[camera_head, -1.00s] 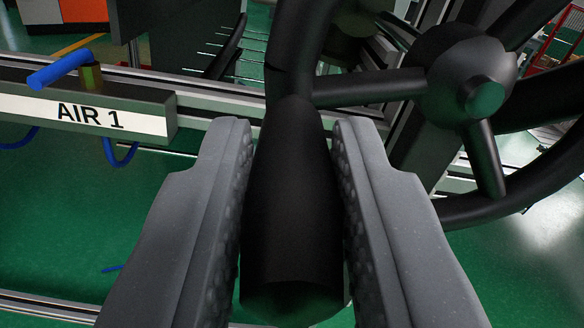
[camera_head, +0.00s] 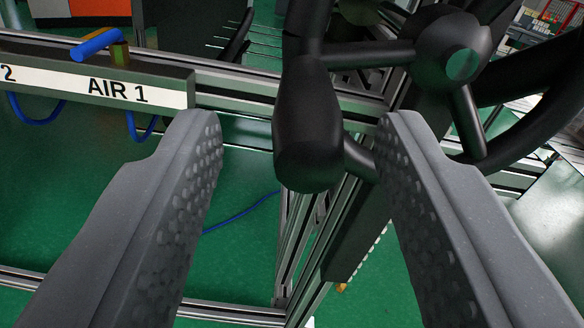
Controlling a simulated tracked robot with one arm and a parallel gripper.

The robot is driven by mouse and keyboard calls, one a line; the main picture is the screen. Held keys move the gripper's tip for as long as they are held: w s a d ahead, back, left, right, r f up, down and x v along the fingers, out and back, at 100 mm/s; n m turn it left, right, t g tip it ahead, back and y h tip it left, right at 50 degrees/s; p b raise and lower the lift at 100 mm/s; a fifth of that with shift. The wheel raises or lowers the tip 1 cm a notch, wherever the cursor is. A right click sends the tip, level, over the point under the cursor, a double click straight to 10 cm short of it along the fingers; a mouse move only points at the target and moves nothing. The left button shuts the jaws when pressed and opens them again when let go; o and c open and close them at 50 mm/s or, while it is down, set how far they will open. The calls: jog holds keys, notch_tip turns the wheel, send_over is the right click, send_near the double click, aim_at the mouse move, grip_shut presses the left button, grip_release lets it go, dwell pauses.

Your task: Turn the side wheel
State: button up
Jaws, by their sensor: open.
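The side wheel is a black handwheel with a round hub (camera_head: 450,48), spokes and a thick rim (camera_head: 535,122), at the upper right. Its black crank handle (camera_head: 308,130) sticks out from the rim toward the camera, near the middle of the view. My gripper (camera_head: 295,118) is open, with one grey dimpled finger on each side of the handle. There is a clear gap between the left finger and the handle. The right fingertip overlaps part of the rim in the picture; I cannot tell whether it touches.
A rail labelled AIR 1 (camera_head: 150,92) with a blue-handled valve (camera_head: 95,45) and blue hoses is at the left. Aluminium frame bars (camera_head: 235,105) run behind the wheel. Green floor (camera_head: 90,190) shows below.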

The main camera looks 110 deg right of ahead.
jog(key=shift+w+a+p, duration=0.15)
jog(key=shift+a+p, duration=0.05)
jog(key=shift+a, duration=0.95)
jog(key=shift+w+a+p, duration=0.15)
jog(key=shift+a, duration=0.95)
jog(key=w+a+r+n+t+y, duration=0.1)
jog(key=w+r+n+t+y, duration=0.15)
jog(key=r, duration=0.35)
jog(key=w+r+n+t+y, duration=0.1)
jog(key=r+n+t, duration=0.25)
jog(key=r, duration=0.25)
jog(key=s+a+r+n+t+y+p, duration=0.25)
jog(key=a+r+n+y, duration=0.25)
jog(key=r, duration=0.6)
jog(key=s+a+r+n+t+y, duration=0.2)
jog(key=s+a+r, duration=0.3)
jog(key=s+r, duration=0.3)
jog(key=s+a+r+n+t+y, duration=0.2)
jog(key=s+a+r+t+y, duration=0.2)
jog(key=s, duration=0.8)
jog(key=s+a+r+n+t+y+p, duration=0.1)
jog(key=s+a+r+n+t+y, duration=0.1)
jog(key=s+a+r, duration=0.5)
jog(key=s+r+t+y, duration=0.1)
jog(key=s+r, duration=0.2)
jog(key=r, duration=0.3)
jog(key=shift+a, duration=0.2)
jog(key=shift+r, duration=0.1)
